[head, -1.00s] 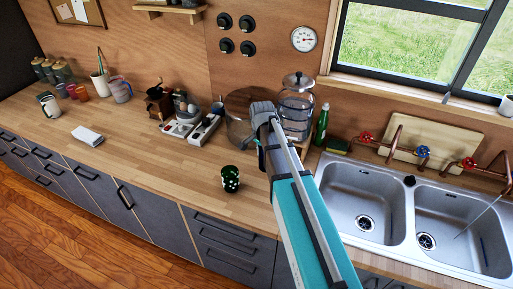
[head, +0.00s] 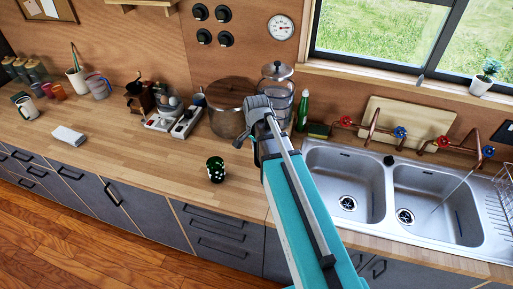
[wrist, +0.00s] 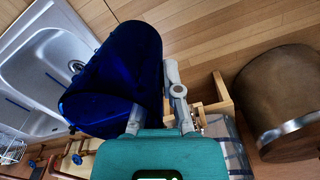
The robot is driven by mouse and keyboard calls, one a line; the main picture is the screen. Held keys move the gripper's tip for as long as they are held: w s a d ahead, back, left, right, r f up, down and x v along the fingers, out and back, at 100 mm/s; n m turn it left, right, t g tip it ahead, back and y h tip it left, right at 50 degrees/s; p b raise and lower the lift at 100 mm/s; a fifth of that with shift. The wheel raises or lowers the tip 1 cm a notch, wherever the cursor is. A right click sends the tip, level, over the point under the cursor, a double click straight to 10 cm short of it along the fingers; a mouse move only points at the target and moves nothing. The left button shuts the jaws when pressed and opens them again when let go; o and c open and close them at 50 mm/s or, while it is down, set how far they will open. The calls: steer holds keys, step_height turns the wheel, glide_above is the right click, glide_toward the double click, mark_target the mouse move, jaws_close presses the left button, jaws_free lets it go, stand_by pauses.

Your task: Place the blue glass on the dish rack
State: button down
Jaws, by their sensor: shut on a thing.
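The blue glass (wrist: 118,75) is dark blue and lies tilted across the wrist view, held by my gripper (wrist: 155,105). In the head view my gripper (head: 258,112) is above the counter between the pot and the sink; the glass is hidden there behind my arm. The dish rack (head: 503,192) is a wire rack at the right edge of the head view, cut off by the frame, right of the double sink. A bit of it also shows at the lower left of the wrist view (wrist: 12,148).
The double sink (head: 388,205) lies between my gripper and the rack, with red and blue tap handles (head: 400,132) behind it. A large pot (head: 226,122), a glass jar (head: 278,90) and a green bottle (head: 302,112) stand near my gripper. A dark green patterned cup (head: 215,172) stands on the counter.

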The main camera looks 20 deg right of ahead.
mark_target(256, 158)
steer(key=shift+f, duration=0.15)
step_height(256, 158, down, 5)
steer(key=b, duration=0.5)
steer(key=shift+f+b, duration=0.2)
steer(key=shift+b, duration=0.15)
stand_by(0.3)
